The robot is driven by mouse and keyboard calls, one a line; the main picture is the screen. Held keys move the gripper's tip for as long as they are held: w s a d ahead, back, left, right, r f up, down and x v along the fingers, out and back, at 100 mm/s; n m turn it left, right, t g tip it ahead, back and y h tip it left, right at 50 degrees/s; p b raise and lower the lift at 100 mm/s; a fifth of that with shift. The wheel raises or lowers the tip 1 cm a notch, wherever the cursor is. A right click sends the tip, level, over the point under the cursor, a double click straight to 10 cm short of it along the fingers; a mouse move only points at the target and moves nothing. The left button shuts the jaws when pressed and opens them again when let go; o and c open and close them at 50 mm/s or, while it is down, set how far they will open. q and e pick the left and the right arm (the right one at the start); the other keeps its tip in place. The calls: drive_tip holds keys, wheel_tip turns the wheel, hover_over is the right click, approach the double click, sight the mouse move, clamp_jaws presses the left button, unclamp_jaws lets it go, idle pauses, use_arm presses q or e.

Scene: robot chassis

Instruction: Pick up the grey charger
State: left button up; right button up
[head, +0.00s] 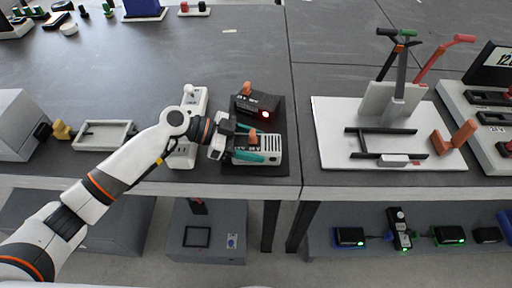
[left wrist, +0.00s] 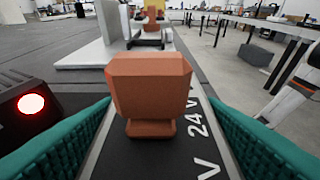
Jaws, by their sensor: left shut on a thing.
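The grey charger (head: 272,147) sits on a dark mat (head: 229,167) near the front edge of the table. It has a slotted light-grey end, a dark labelled top and an orange knob. My left gripper (head: 251,144) reaches it from the left, with one teal finger along each long side, shut on it. In the left wrist view the charger's dark top (left wrist: 188,150) with "24 V" lettering and the orange knob (left wrist: 150,88) stand between the teal fingers. The charger appears level, and I cannot tell whether it is clear of the mat. My right gripper is not in view.
A black charger (head: 268,101) with a lit red lamp stands just behind the grey one. A white power strip (head: 197,102) lies to the left, partly under my arm. A white board (head: 330,158) with a stand is to the right. A lower shelf holds several small devices.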

use_arm(q)
drive_tip(key=shift+r, duration=0.1)
drive_tip(key=shift+c, duration=0.7)
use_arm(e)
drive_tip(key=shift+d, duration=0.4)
use_arm(q)
drive_tip(key=shift+r, duration=0.15)
wheel_tip(320, 180, up, 10)
drive_tip(key=shift+f, duration=0.15)
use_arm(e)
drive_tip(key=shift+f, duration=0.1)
use_arm(q)
drive_tip(key=shift+a, duration=0.1)
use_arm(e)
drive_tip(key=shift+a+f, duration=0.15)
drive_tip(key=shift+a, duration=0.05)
use_arm(q)
drive_tip(key=shift+f+b, duration=0.15)
drive_tip(key=shift+b, duration=0.2)
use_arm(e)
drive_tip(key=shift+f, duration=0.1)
